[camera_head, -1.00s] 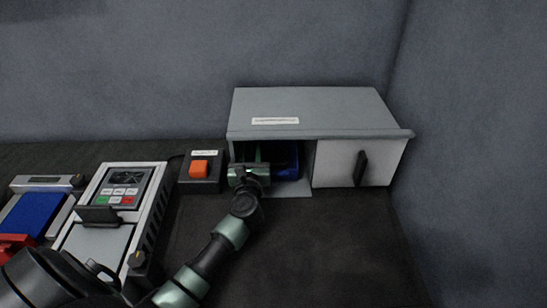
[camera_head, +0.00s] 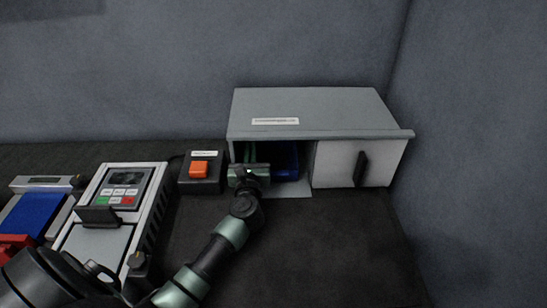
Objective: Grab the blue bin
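The blue bin (camera_head: 286,161) sits inside the open left compartment of the grey cabinet (camera_head: 318,112). Only part of it shows; the rest is in shadow and behind my gripper. My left gripper (camera_head: 250,156) reaches into that compartment from the front, at the left side of the bin. Its fingers are partly hidden in the dark, and I cannot tell whether they touch the bin or how far apart they are. My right gripper is not in view.
The cabinet's right part has a white door (camera_head: 338,163) with a black handle. Left of the cabinet stand a box with an orange button (camera_head: 198,169) and a white device with a keypad (camera_head: 122,196). A blue-topped item (camera_head: 34,214) lies far left. The dark table is clear at front right.

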